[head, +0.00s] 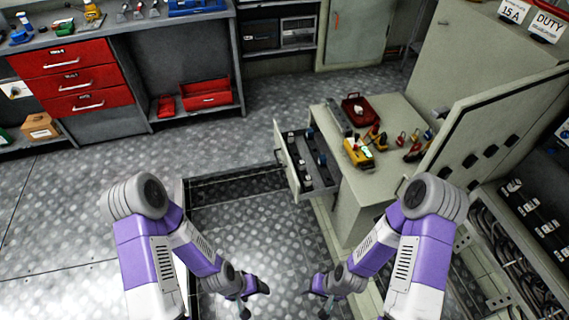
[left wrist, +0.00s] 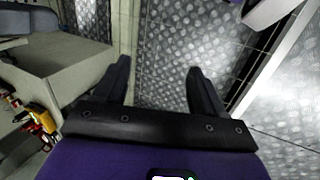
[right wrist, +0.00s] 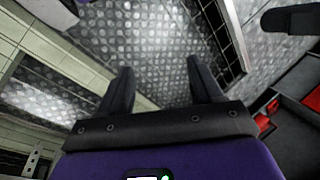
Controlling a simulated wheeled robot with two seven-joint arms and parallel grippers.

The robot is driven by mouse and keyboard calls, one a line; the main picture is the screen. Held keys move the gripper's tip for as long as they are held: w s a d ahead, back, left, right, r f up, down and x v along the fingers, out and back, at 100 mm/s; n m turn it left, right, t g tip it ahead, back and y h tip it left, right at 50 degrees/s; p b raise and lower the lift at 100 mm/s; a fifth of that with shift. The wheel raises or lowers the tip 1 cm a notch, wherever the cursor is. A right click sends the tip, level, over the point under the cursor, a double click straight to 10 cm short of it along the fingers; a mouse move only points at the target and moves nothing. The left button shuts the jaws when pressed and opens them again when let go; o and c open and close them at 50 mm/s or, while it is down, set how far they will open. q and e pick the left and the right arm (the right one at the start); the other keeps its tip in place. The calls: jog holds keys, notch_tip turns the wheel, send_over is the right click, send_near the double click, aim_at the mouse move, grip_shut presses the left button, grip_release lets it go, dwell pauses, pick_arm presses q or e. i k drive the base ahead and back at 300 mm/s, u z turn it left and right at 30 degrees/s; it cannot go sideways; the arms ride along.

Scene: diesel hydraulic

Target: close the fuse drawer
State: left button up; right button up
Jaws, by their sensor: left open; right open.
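The fuse drawer (head: 286,162) stands pulled out from the left side of the beige cabinet (head: 357,205) in the head view. Dark fuse-like parts lie inside it. My left gripper (head: 250,298) is below and left of the drawer in the head view, apart from it. It is open and empty, and its spread fingers also show in the left wrist view (left wrist: 158,72). My right gripper (head: 322,296) is below the drawer in the head view, also apart from it. Its fingers are open and empty in the right wrist view (right wrist: 160,72). The drawer is not clearly visible in either wrist view.
A red box (head: 357,110) and a yellow meter (head: 357,153) sit on the cabinet top. An open cabinet door (head: 490,125) stands to the right. A workbench with red drawers (head: 68,75) is at the back left. The metal floor (head: 215,145) left of the drawer is clear.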

aim_at(326, 180)
jog(key=u, duration=0.35)
jog(key=i, duration=1.15)
jog(key=z, duration=0.45)
